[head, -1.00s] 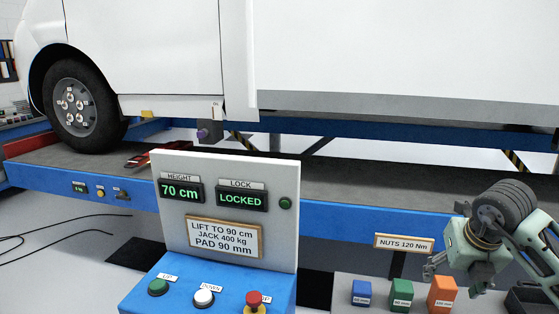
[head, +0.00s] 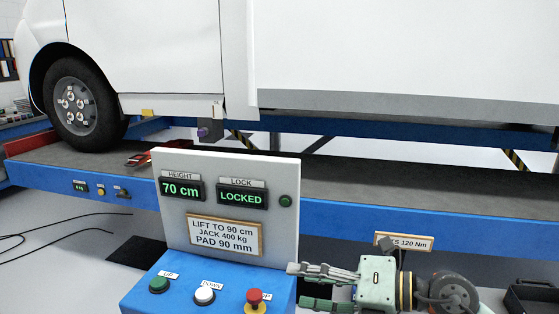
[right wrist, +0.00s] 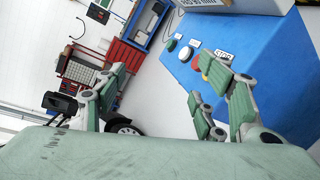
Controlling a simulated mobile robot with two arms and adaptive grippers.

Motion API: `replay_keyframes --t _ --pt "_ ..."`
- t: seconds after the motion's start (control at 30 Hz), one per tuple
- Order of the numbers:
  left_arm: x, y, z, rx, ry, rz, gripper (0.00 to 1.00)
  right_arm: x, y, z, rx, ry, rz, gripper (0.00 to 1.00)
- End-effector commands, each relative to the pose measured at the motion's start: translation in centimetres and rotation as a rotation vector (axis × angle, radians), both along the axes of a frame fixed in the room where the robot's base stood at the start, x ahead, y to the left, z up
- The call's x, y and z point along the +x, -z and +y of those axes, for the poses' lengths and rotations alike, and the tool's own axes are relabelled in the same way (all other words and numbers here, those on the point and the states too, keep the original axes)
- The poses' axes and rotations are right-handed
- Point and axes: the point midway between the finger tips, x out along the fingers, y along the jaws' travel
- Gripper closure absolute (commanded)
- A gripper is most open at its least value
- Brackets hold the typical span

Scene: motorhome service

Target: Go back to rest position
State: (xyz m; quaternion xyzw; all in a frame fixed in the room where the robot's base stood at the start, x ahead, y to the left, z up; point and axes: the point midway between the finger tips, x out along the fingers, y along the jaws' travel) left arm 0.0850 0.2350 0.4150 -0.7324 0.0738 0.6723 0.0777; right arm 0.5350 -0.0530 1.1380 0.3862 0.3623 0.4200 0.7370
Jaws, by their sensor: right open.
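My right gripper (head: 318,286) is at the lower right of the head view, pointing left, beside the right edge of the blue control console (head: 185,272). Its fingers are apart with nothing between them. In the right wrist view the open fingers (right wrist: 165,100) also show empty, with the console (right wrist: 260,70) beyond them on the right. My left gripper is not in view.
The console's panel (head: 285,230) reads 70 cm and LOCKED. A red stop button (head: 254,297), a white button (head: 205,295) and a green button (head: 159,284) sit on its top. Behind is the blue lift platform (head: 350,221) with the white motorhome (head: 400,50).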

Motion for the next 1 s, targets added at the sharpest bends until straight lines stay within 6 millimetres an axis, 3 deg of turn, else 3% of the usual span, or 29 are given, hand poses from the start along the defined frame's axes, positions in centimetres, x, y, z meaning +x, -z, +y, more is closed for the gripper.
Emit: replay_keyframes --t 0.07,0.17,0.3,0.43,0.57,0.67,0.8,0.9,1.0 --pt "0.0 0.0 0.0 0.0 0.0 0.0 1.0 -1.0 -2.8 1.5 0.224 0.02 0.007 0.36" --pt "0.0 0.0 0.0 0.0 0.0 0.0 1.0 -1.2 -6.1 1.1 0.494 0.094 0.033 0.36" --pt "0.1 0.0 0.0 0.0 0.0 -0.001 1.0 -0.2 -8.6 -2.4 0.836 0.271 0.116 0.36" --pt "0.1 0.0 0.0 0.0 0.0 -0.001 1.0 1.2 -7.4 -7.5 1.102 0.505 0.242 0.36" --pt "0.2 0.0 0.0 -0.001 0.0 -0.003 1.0 1.8 -2.5 -12.8 1.299 0.79 0.415 0.36" --pt "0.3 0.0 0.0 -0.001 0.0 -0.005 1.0 1.0 3.2 -16.2 1.392 1.033 0.579 0.36" --pt "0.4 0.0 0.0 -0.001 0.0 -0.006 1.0 -3.0 12.6 -18.9 1.428 1.384 0.849 0.36" --pt "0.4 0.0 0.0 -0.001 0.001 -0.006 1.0 -7.4 18.7 -19.3 1.385 1.607 1.048 0.36" --pt "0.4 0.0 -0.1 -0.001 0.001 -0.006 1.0 -12.0 23.0 -18.8 1.309 1.779 1.226 0.36"
